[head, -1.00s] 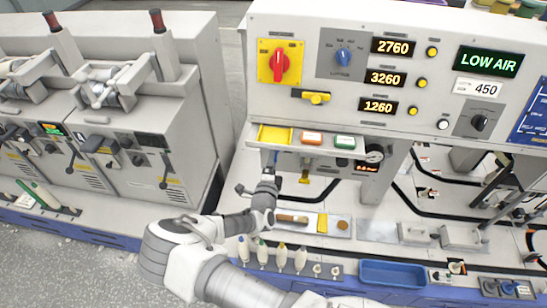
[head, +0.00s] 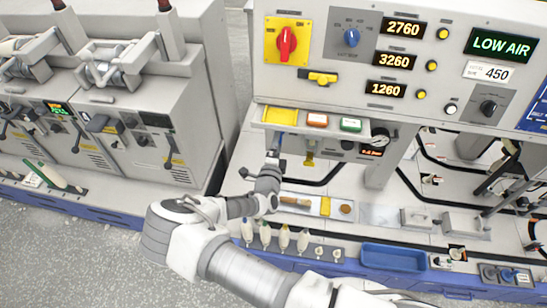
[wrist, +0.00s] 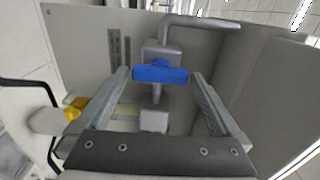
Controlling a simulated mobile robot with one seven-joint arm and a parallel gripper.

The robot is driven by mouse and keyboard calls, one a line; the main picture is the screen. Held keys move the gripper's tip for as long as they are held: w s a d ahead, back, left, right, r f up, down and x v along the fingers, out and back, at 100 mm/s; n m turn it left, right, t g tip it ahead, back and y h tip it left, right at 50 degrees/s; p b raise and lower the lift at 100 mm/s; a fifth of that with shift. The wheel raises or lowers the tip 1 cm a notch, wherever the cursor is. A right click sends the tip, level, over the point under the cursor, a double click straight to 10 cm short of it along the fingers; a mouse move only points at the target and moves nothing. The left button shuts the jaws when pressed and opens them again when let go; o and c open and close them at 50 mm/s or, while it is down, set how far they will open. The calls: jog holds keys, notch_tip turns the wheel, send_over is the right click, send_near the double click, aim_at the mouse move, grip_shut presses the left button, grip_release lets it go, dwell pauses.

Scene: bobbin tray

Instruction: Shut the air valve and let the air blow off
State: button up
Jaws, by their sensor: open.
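The air valve has a blue handle (wrist: 160,73) on a grey valve body and pipe (wrist: 158,50), seen in the wrist view. The handle lies crosswise to the pipe in that picture. My gripper (wrist: 160,95) is open, with one finger on each side of the blue handle; I cannot tell whether either finger touches it.
The upright panel carries a red rotary switch (head: 287,43) on yellow and a lit LOW AIR display (head: 501,43). Several bobbins (head: 284,238) and a blue tray (head: 392,258) stand in front, right of my arm.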

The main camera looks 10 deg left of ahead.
jog(key=s+b, duration=0.1)
jog(key=s, duration=1.5)
jog(key=shift+s+d+b, duration=0.35)
jog(key=shift+d+b, duration=0.05)
jog(key=shift+d, duration=0.05)
jog(key=s+d+r+m+g+h, duration=0.1)
jog(key=d+r+m+g+h, duration=0.6)
jog(key=d+m, duration=0.6)
jog(key=d+r+m+g+h, duration=0.4)
jog(key=d+r+m+g, duration=0.4)
jog(key=m, duration=1)
jog(key=s+d+r+m+t+y, duration=0.1)
jog(key=s+d+r+m+y, duration=0.1)
jog(key=r+m, duration=0.4)
jog(key=s+d+r+m+y, duration=0.1)
jog(key=s+r+m+y, duration=0.3)
jog(key=m, duration=0.6)
jog(key=s+d+r+m+t+y, duration=0.1)
jog(key=s+r+m+y, duration=0.3)
jog(key=r, duration=0.5)
jog(key=shift+s+d+m+t, duration=0.3)
jog(key=shift+s+d+m, duration=0.7)
jog(key=shift+m, duration=0.9)
